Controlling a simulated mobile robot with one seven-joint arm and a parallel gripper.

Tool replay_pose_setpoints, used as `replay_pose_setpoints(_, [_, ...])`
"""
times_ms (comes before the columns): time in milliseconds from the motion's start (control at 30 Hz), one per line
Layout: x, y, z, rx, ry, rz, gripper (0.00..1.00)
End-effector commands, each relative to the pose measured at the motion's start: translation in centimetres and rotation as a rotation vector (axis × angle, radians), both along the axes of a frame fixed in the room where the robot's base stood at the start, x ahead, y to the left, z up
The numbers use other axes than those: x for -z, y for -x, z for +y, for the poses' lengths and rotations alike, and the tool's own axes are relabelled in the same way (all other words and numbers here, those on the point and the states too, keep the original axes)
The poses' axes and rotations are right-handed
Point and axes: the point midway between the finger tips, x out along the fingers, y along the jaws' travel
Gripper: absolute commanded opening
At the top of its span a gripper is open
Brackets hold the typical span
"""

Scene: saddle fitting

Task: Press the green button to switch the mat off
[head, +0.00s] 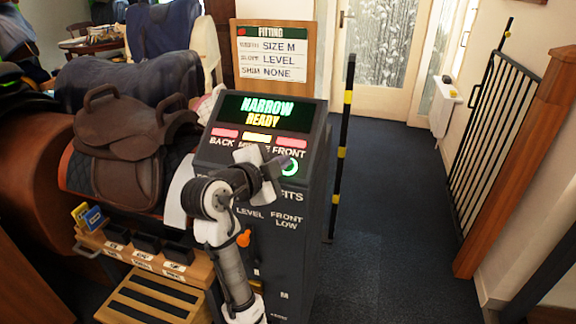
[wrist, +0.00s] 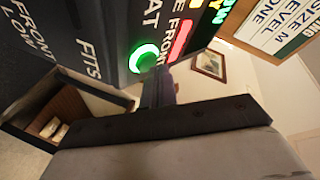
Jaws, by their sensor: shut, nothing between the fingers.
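The green button (head: 289,167) is a lit green ring on the sloping top panel of the dark console (head: 318,150), at its right side below the FRONT lamp. In the wrist view the green button (wrist: 143,57) shows as a bright ring just beyond the fingers. My gripper (head: 277,166) is shut and empty, its tips close beside the button at its left in the head view. In the wrist view my gripper's fingertips (wrist: 158,86) are just under the ring; I cannot tell whether they touch it. The console screen (head: 265,112) reads NARROW READY.
A brown saddle (head: 122,130) sits on a dark pad left of the console. A fitting card (head: 273,58) stands behind it, reading SIZE M, LEVEL, NONE. A black and yellow post (head: 342,150) rises at the console's right. Open floor (head: 400,220) lies beyond it.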

Motion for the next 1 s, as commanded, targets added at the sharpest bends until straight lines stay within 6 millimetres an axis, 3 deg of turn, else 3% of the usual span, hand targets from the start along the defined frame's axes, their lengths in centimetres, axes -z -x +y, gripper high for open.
replay_pose_setpoints(667, [0.5,-0.4,-0.1,0.0,0.0,0.0,0.0])
replay_pose_setpoints(1000, [-0.8,0.4,0.2,-0.001,-0.001,0.0,0.0])
